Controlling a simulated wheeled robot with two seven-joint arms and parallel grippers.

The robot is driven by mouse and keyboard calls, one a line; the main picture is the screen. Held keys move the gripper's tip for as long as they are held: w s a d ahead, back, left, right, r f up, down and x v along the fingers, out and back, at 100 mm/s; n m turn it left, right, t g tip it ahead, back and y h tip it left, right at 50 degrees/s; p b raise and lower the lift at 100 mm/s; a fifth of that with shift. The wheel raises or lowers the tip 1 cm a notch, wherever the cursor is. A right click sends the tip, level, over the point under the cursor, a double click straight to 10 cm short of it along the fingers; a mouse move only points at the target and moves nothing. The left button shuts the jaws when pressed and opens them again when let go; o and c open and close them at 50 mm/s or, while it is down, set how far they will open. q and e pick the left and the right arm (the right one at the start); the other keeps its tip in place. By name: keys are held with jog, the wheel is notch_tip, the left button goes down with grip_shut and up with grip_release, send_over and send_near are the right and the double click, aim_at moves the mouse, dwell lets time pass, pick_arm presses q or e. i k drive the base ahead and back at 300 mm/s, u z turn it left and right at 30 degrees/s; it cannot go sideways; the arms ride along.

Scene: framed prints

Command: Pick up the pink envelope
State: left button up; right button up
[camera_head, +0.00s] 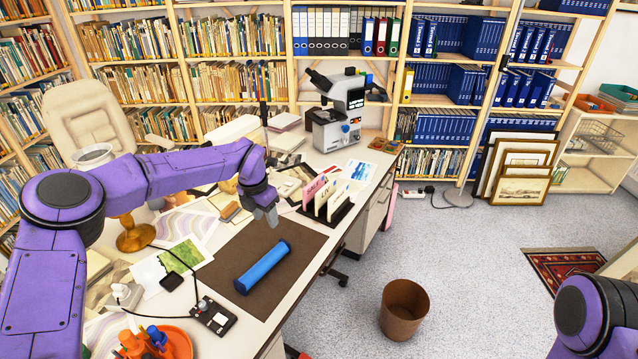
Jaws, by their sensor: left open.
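The lower part of the envelope is partly hidden by the rack. My right arm shows at the lower right corner, but its gripper is out of view.
A blue cylinder (262,266) lies on the brown mat (222,262) below my left gripper. A microscope (338,108) stands behind the rack. An orange pen bowl (176,342) is at the front left. A brown bin (404,309) stands on the floor; the floor around it is clear.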

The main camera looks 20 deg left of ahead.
aim_at(309, 191)
jog(key=i, duration=1.4)
